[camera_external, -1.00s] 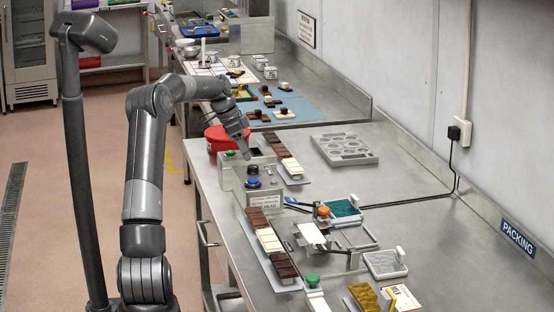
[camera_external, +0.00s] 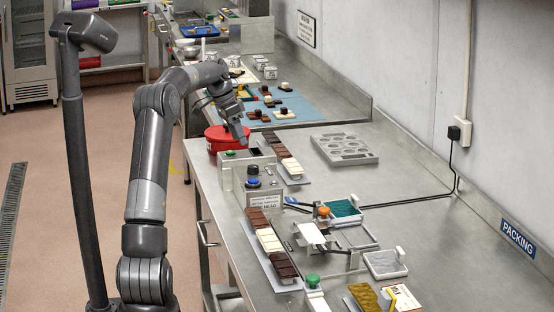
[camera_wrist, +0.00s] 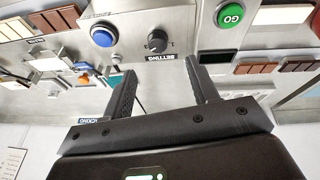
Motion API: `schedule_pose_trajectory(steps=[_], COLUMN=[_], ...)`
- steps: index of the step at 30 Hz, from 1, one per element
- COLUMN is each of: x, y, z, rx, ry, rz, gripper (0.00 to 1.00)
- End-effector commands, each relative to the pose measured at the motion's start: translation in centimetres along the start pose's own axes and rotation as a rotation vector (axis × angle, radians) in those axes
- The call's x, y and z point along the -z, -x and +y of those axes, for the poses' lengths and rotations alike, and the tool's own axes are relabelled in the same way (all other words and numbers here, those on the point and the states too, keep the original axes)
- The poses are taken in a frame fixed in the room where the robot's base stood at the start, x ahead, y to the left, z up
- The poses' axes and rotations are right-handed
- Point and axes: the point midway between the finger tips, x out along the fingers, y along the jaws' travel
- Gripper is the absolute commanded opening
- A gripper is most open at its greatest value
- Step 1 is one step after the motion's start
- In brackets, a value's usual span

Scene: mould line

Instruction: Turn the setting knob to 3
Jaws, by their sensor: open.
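The setting knob (camera_wrist: 157,41) is a small dark round knob on a grey panel, above a "SETTING" label (camera_wrist: 166,58) that appears upside down in the wrist view. I cannot read its setting. My gripper (camera_wrist: 160,80) is open and empty. Its fingers point toward the panel, with the knob beyond and between the fingertips, apart from them.
A blue button (camera_wrist: 103,35) sits left of the knob and a green GO button (camera_wrist: 229,14) right of it in the wrist view. A red tub (camera_external: 215,140) stands behind the box. Chocolate bars (camera_external: 270,240) lie on trays in front. An empty mould (camera_external: 344,148) lies to the right.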

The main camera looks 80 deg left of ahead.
Motion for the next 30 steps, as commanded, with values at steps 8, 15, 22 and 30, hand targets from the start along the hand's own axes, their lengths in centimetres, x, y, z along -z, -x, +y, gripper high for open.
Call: schedule_pose_trajectory(steps=[8, 15, 22, 30], x=[1.8, 3.6, 4.3, 3.4], y=[-0.9, -0.4, -0.1, -3.1], z=[0.2, 1.2, 1.9, 1.6], rx=[0.073, 0.204, 0.272, 0.274], ry=[0.563, 0.982, 1.154, 1.166], rz=[-0.140, -0.203, -0.212, -0.215], gripper=[0.54, 0.54, 0.54, 0.54])
